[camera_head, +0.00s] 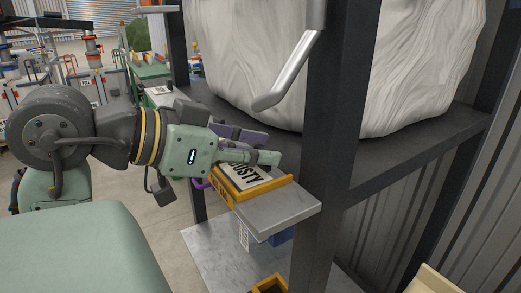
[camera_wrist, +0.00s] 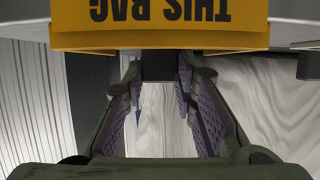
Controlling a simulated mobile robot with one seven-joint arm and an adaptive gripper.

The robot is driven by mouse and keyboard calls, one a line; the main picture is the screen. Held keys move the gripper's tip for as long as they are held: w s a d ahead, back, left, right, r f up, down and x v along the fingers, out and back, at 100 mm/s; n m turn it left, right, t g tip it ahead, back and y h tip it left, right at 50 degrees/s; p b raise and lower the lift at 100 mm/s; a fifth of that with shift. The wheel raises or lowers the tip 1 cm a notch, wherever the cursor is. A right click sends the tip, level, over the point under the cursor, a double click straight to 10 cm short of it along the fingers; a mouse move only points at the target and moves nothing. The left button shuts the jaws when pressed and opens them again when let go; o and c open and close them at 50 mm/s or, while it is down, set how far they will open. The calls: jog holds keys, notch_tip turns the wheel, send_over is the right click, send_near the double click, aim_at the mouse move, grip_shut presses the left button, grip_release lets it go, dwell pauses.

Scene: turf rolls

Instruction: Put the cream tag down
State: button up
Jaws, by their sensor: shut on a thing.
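The cream tag (camera_head: 240,177) with black lettering ending in "STY" lies on or just over a yellow-edged holder (camera_head: 258,189) in the head view. My gripper (camera_head: 266,158) reaches over it from the left and partly covers the lettering. In the wrist view, my gripper (camera_wrist: 158,75) is shut on a dark block (camera_wrist: 158,66), which appears to be the tag's grip. Whether the tag touches the holder is unclear. The holder's yellow front (camera_wrist: 160,20) reads "THIS BAG" upside down there.
The holder sits on a grey ledge (camera_head: 295,207) beside a dark rack post (camera_head: 330,130). A large whitish bag (camera_head: 330,60) stands on the rack shelf (camera_head: 400,150) behind. A purple loop (camera_head: 202,184) shows beside the holder.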

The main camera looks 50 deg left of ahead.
jog(key=shift+f, duration=0.15)
jog(key=o, duration=0.9)
jog(key=shift+o, duration=0.2)
jog(key=shift+s+r, duration=0.15)
jog(key=shift+r, duration=0.1)
jog(key=d+b+v, duration=0.1)
jog(key=v, duration=1)
jog(key=shift+s+a+b, duration=0.35)
jog(key=shift+a+b, duration=0.05)
jog(key=shift+a, duration=0.1)
